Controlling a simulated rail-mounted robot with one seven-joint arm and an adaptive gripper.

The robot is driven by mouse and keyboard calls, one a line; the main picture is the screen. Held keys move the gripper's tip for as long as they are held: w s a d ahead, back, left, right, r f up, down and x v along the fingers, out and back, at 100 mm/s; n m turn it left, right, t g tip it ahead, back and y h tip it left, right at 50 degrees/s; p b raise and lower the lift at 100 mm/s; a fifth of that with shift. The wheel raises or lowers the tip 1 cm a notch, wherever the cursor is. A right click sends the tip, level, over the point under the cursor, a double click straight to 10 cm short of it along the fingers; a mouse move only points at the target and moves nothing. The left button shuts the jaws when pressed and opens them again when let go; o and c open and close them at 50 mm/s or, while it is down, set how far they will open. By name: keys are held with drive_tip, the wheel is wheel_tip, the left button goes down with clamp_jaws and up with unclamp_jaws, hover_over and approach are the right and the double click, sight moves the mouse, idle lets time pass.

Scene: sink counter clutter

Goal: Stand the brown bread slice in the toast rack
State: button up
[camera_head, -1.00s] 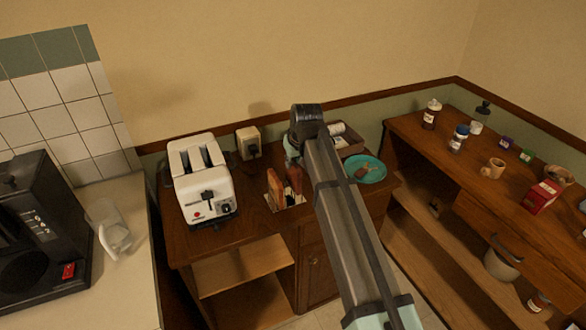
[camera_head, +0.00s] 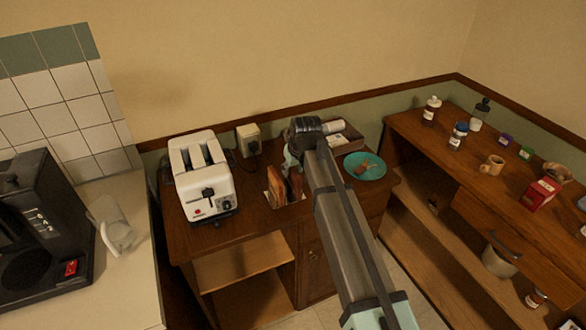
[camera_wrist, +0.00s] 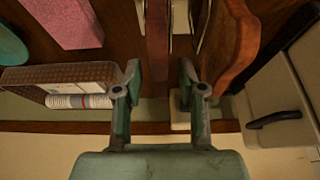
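The toast rack (camera_head: 292,204) stands on the wooden counter, right of the toaster. Two bread slices stand upright in or at it: a lighter orange-brown slice (camera_head: 276,190) on the left and a redder brown slice (camera_head: 295,184) on the right. In the wrist view my gripper (camera_wrist: 161,80) is open. The brown bread slice (camera_wrist: 157,40) shows edge-on between its fingers, with a gap visible to each side. The other slice (camera_wrist: 230,40) is just right of the right finger. My arm hides the gripper's tips in the head view, and the slices' lower edges are hidden.
The white toaster (camera_head: 203,175) stands close left of the rack. Right of my arm are a teal plate (camera_head: 374,173) with brown pieces and a tray (camera_head: 369,139) with a white roll. A pink block (camera_wrist: 65,20) lies nearby in the wrist view. The wall is close behind.

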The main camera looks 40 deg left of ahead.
drive_tip(key=b+v, duration=0.3)
drive_tip(key=v, duration=0.9)
drive_tip(key=w+d+f+m+g+h, duration=0.1)
drive_tip(key=w+d+f+m, duration=0.15)
drive_tip(key=d+f, duration=0.8)
drive_tip(key=w+d+f+m+h, duration=0.1)
drive_tip(key=w+d+f, duration=0.2)
drive_tip(key=d+f, duration=0.7)
drive_tip(key=s+d+f+m+g+h, duration=0.15)
drive_tip(key=s+d+f, duration=0.25)
drive_tip(key=d+f, duration=0.75)
drive_tip(key=s+d+f+m+g+h, duration=0.15)
drive_tip(key=s+d+f, duration=0.25)
drive_tip(key=d+f, duration=0.75)
drive_tip(key=s+d+f+m+g, duration=0.1)
drive_tip(key=s+d+f, duration=0.4)
drive_tip(key=s, duration=0.5)
drive_tip(key=s+d+f+m+g, duration=0.2)
drive_tip(key=s+d+f, duration=0.3)
drive_tip(key=s, duration=0.5)
drive_tip(key=s+d+f+m+g+y, duration=0.1)
drive_tip(key=s+d+f, duration=0.4)
drive_tip(key=s, duration=0.6)
drive_tip(key=d+m+g, duration=0.1)
drive_tip(key=d+m, duration=0.1)
drive_tip(key=shift+d, duration=0.35)
